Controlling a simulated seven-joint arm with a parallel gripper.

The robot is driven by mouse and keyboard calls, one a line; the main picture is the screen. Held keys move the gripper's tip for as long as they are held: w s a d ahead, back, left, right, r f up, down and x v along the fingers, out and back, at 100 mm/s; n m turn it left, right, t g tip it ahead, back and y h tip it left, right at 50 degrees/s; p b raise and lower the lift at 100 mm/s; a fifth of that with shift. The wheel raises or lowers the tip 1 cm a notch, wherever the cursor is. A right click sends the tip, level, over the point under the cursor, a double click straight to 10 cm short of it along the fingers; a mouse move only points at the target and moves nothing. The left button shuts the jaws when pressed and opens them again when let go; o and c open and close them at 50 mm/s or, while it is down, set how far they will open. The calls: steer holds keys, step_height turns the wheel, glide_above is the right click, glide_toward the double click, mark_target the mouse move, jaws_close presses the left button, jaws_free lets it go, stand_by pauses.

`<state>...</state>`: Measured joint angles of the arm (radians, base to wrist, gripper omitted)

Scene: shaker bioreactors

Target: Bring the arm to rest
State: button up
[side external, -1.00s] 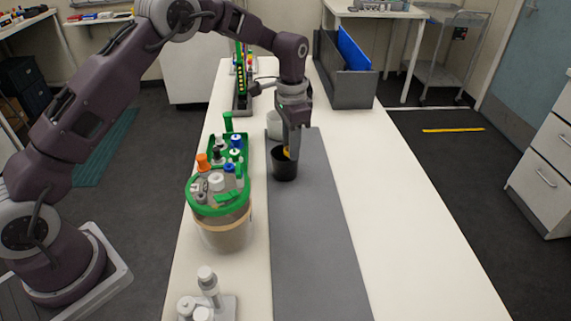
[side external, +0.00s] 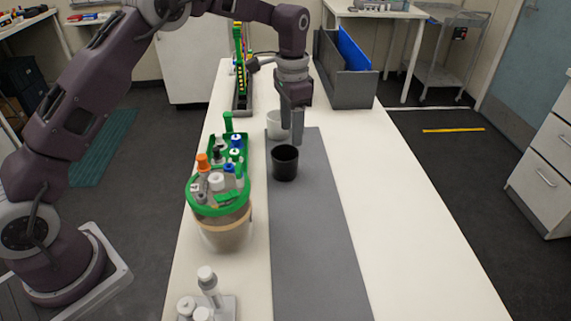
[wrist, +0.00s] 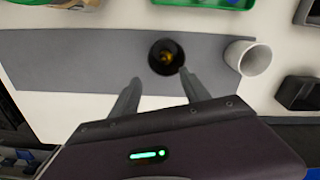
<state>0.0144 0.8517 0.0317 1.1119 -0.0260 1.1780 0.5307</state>
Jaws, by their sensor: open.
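My gripper (side external: 296,138) hangs fingers down above the grey mat (side external: 312,240), just behind a black cup in the side external view. In the wrist view my gripper (wrist: 155,85) shows its two fingers apart with nothing between them. The black cup (side external: 285,168) stands upright on the mat. In the wrist view the black cup (wrist: 166,56) has a small orange-yellow thing (wrist: 167,57) inside it. The fingers do not appear to hold the cup.
A white cup (side external: 276,125) stands behind the black one. A green-rimmed vessel (side external: 222,230) with several capped ports stands left of the mat. A grey bin (side external: 350,90) with a blue panel is at the back right.

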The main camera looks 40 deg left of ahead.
steer(key=s+r+n+t, duration=0.3)
steer(key=s+r, duration=1.2)
steer(key=r, duration=0.2)
steer(key=s+f+n+t, duration=0.2)
steer(key=s, duration=1.9)
steer(key=shift+f+n+t, duration=0.3)
steer(key=shift+f+n, duration=0.1)
